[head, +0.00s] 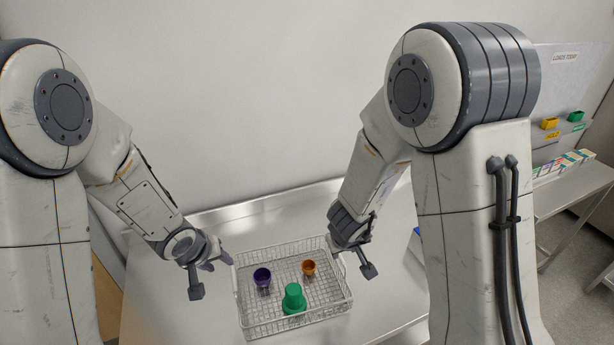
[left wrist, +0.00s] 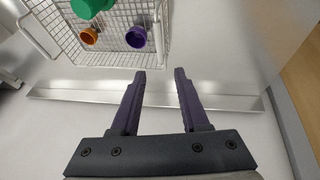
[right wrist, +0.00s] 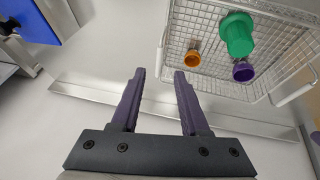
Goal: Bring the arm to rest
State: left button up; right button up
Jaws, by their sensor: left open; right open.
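My left gripper (head: 211,275) is open and empty, to the left of the wire basket (head: 240,308) and apart from it. In the left wrist view its two fingers (left wrist: 160,72) are spread with nothing between them. My right gripper (head: 354,260) is open and empty by the basket's right side. In the right wrist view its fingers (right wrist: 158,72) are also spread and empty. The basket holds a purple cup (head: 262,275), an orange cup (head: 309,267) and a green stepped piece (head: 293,297).
The basket stands on a steel table (head: 180,312) with bare surface to its left. A blue object (right wrist: 25,22) shows at the upper left of the right wrist view. A wall rises behind the table.

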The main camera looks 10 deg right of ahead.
jog(key=s+a+r+n+g+y+b, duration=0.1)
jog(key=s+a+r+n+y, duration=0.2)
jog(key=a, duration=0.5)
jog(key=s+a+r+g+y+b, duration=0.1)
jog(key=s+a+r+y+b, duration=0.15)
jog(key=s+a, duration=0.4)
pick_arm(q)
jog(key=s+d+r+m+g, duration=0.2)
jog(key=s+d+r+m, duration=0.2)
jog(key=s, duration=0.7)
jog(key=s+d+r+m+g+b, duration=0.1)
jog(key=s+d+m, duration=0.4)
jog(key=s, duration=0.7)
notch_tip(320, 180, up, 3)
jog(key=shift+s+d+f+g, duration=0.15)
jog(key=shift+s+g, duration=0.15)
jog(key=shift+g, duration=0.6)
pick_arm(e)
jog(key=s+d+r+n+g+h, duration=0.1)
jog(key=s, duration=0.6)
jog(key=s+d+r+n+g+h, duration=0.1)
jog(key=s+d+h, duration=0.1)
jog(key=s, duration=0.5)
jog(key=shift+d+g, duration=0.25)
jog(key=shift+g, duration=0.15)
jog(key=shift+s+r, duration=0.1)
jog(key=shift+s, duration=0.05)
